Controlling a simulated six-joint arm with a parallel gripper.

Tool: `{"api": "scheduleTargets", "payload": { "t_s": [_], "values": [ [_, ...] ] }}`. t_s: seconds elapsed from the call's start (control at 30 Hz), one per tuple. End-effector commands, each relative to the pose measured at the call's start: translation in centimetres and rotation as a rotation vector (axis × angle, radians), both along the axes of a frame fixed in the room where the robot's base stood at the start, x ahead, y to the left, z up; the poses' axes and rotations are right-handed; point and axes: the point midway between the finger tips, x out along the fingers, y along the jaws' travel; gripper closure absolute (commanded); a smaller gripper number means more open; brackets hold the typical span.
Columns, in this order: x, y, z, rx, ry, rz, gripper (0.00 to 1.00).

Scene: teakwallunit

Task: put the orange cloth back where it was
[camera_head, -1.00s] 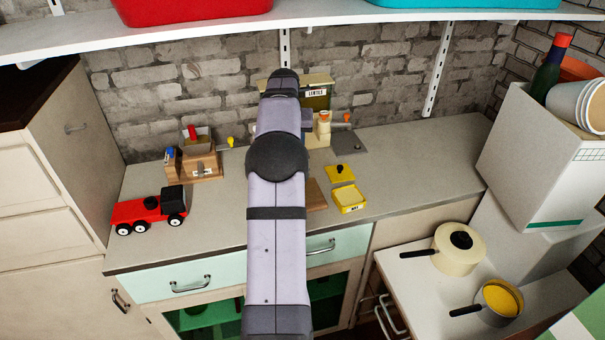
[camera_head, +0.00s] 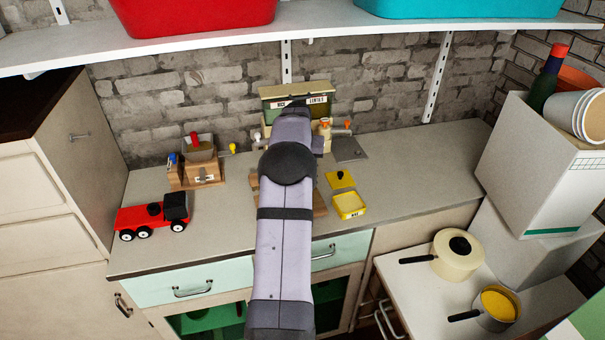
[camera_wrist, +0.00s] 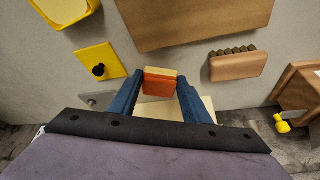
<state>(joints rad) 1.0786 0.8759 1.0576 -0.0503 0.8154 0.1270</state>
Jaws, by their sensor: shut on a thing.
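My gripper (camera_wrist: 160,92) shows in the wrist view with its two blue fingers closed on the sides of a small block-like orange thing with a tan edge, which I take to be the orange cloth (camera_wrist: 160,84). It is held above the grey counter (camera_wrist: 185,68). A cream surface lies behind and below it, partly hidden by my fingers. In the head view my own arm hides the gripper and the cloth. The arm's end is in front of a green-fronted box labelled for lentils (camera_head: 318,100) at the brick wall.
A wooden board (camera_wrist: 190,22), a yellow tray (camera_head: 349,206), a yellow lid with a black knob (camera_head: 341,180) and a slotted wooden block (camera_wrist: 237,65) lie around. A red toy truck (camera_head: 150,216) and a wooden box (camera_head: 200,172) stand left. The counter's right part is clear. A shelf (camera_head: 330,35) hangs above.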

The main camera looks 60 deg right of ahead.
Motion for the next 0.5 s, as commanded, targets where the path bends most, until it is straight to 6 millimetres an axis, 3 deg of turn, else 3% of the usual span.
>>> {"api": "scheduleTargets", "payload": {
  "t_s": [0.17,0.5],
  "values": [
    [0.0,0.1,-0.6,0.002,0.001,0.0,0.75],
    [0.0,0.0,-3.7,0.0,0.0,0.001,0.75]
  ]
}}
